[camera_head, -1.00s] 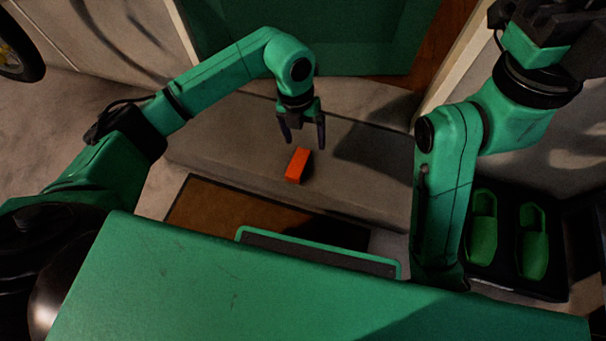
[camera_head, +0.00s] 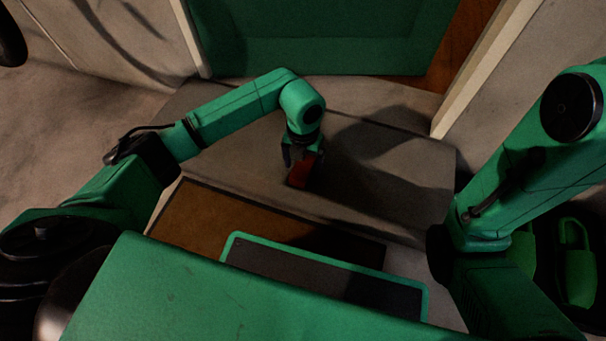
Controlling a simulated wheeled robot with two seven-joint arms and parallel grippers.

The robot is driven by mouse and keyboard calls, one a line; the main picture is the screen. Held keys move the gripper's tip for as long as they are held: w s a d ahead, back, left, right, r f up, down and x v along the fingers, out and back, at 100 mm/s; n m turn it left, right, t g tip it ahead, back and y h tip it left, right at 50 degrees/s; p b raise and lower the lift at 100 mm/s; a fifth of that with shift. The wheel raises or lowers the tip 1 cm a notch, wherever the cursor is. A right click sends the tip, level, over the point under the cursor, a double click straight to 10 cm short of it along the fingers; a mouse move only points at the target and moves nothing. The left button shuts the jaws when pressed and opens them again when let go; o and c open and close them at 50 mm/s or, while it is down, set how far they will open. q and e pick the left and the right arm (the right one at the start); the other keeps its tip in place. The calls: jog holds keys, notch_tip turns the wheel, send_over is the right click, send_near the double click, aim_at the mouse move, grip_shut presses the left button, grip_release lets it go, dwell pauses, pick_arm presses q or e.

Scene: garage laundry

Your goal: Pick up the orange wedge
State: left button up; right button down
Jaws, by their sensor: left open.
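The orange wedge (camera_head: 299,175) lies on the grey step (camera_head: 240,150) in front of the green door. It is in shadow and its upper part is hidden by my left gripper. My left gripper (camera_head: 302,166) points down right over the wedge, its open fingers at the wedge's two sides. I cannot tell whether the fingers touch it. My right arm stands at the right of the view and its gripper is out of the picture.
A brown mat (camera_head: 215,222) lies in front of the step. A green door (camera_head: 320,35) with a pale frame stands behind it. Green shoes (camera_head: 575,262) sit on a dark tray at the right, partly behind my right arm. The step's right side is clear.

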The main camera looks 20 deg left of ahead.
pick_arm(q)
grip_shut()
jog(key=shift+r, duration=0.15)
